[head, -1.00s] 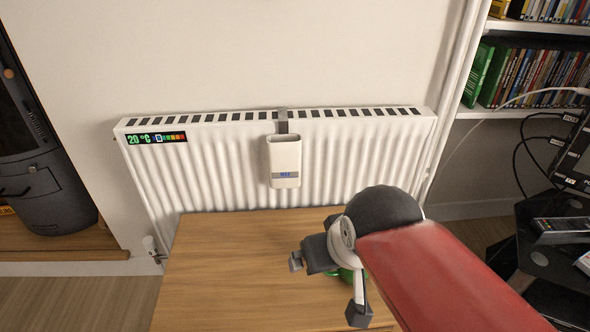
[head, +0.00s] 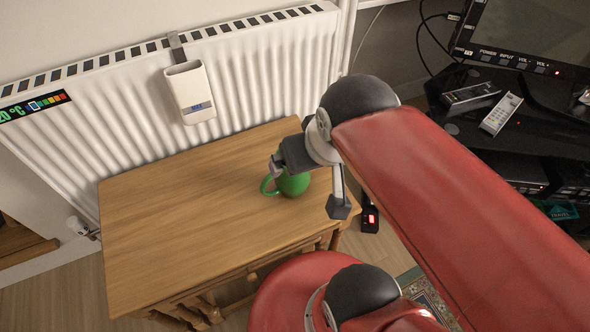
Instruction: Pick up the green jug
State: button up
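The green jug (head: 293,184) stands on the right part of the wooden table (head: 180,215) in the head view. Its round body and its loop handle on the left side show; its top is hidden behind my gripper. My gripper (head: 308,190) is over the jug, with its two fingers spread wide apart. One finger is at the upper left of the jug and the other at its right. I cannot tell whether either finger touches the jug.
A white radiator (head: 240,90) with a hanging white holder (head: 190,92) stands behind the table. A black stand at the right holds a screen (head: 530,45) and remotes (head: 500,113). The table's left half is clear.

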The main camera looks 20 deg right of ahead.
aim_at(294, 186)
jog(key=k+j, duration=0.5)
jog(key=k+j+u, duration=0.1)
jog(key=k+j, duration=0.35)
jog(key=j, duration=0.2)
